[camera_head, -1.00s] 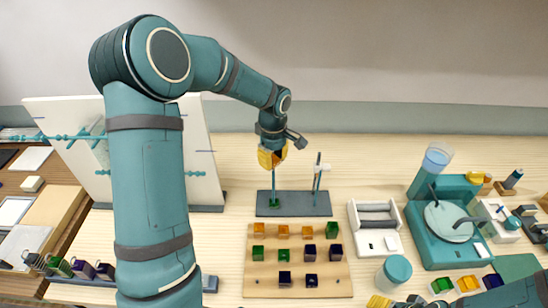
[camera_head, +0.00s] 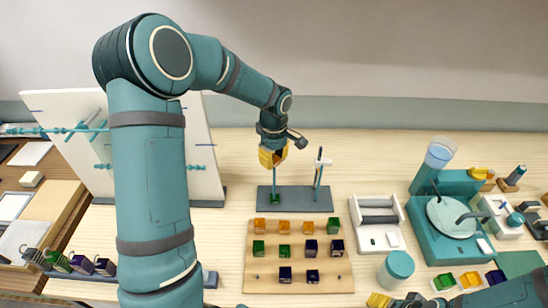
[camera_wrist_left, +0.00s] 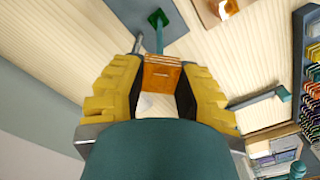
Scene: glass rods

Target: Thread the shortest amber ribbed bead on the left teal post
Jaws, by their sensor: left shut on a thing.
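My left gripper (camera_head: 272,158) is shut on an amber ribbed bead, which shows between the yellow fingers in the left wrist view (camera_wrist_left: 160,74). It is above the left teal post (camera_head: 273,180) of the dark stand (camera_head: 295,203). A green bead (camera_head: 275,199) sits at the foot of that post; it also shows in the left wrist view (camera_wrist_left: 157,18). The post's upper end meets the held bead in the picture; I cannot tell whether its tip is inside the hole. My right gripper (camera_head: 380,300) shows only partly at the bottom edge.
A wooden board (camera_head: 300,270) with amber, green and dark beads lies in front of the stand. A white tray (camera_head: 378,238) and a teal machine (camera_head: 440,250) stand to the right.

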